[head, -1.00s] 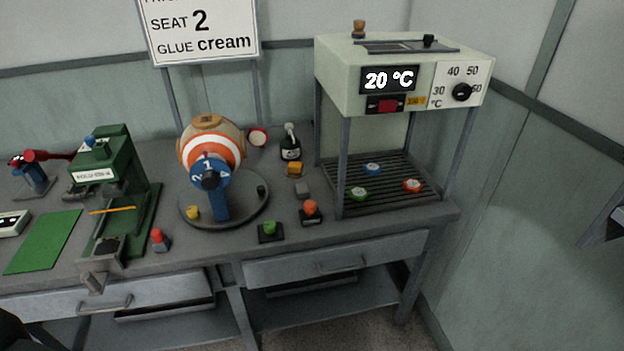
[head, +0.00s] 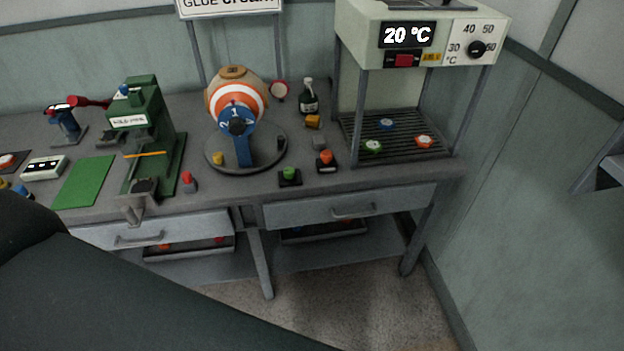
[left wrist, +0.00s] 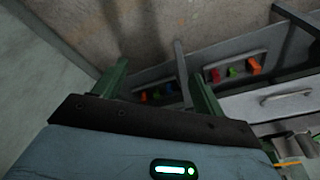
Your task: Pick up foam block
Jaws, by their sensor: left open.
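No block is marked as foam. My large dark arm covers the head view's lower left. My right gripper is out of view.
The workbench (head: 226,196) carries a green press (head: 150,120), the striped ball (head: 236,98) and a heater rack (head: 395,140). Below are drawers (head: 348,207) and a lower shelf (head: 272,262) with trays. A table leg (left wrist: 183,74) stands between the trays. Floor is open in front.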

